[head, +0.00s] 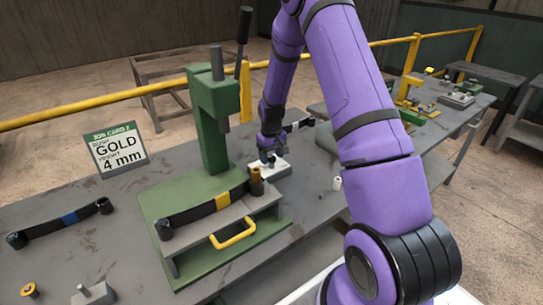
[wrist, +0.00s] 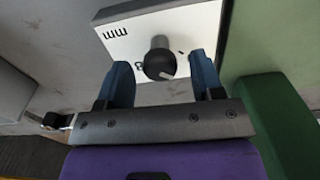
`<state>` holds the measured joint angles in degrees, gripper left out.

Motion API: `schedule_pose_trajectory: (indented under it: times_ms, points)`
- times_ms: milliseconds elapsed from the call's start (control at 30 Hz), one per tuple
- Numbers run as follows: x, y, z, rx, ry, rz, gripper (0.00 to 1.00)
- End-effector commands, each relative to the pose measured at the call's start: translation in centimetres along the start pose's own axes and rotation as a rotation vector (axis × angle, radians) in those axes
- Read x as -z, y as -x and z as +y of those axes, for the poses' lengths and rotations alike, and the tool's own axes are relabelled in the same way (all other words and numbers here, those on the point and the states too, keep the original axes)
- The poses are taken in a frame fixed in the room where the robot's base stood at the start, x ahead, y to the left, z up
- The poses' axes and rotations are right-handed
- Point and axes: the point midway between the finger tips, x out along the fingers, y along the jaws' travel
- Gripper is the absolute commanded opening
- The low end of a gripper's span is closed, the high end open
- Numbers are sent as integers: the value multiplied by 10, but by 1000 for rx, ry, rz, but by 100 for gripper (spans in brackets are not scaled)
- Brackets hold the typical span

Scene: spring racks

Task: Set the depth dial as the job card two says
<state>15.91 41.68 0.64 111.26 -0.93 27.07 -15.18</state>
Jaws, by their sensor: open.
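The job card (head: 116,151) stands at the back left of the bench; it reads "GOLD" and "4 mm" under a green header. The depth dial is a white plate (head: 277,167) beside the green press, with a black knob (wrist: 160,60). In the wrist view the plate shows "mm" at left and a partly hidden figure; a pale pointer line on the knob points toward the lower right of the picture. My gripper (wrist: 162,67) is open, its two blue-grey fingers on either side of the knob, with gaps visible. In the head view my gripper (head: 268,156) is over the plate.
The green press (head: 214,110) with a black lever stands left of my arm. A yellow-banded leaf spring (head: 205,208) and a gold bush (head: 257,183) sit on its fixture, which has a yellow handle (head: 233,234). A blue-banded spring (head: 65,222) lies at left.

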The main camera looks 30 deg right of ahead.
Motion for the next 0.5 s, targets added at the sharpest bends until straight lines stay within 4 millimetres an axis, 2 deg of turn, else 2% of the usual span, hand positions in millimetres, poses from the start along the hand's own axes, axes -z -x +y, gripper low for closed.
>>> schedule_pose_trajectory:
  times_ms: [267, 500]
  points:
    - [0, -1, 0, 0, 0, 1, 61]
    - [0, -1, 0, 0, 0, 0, 11]
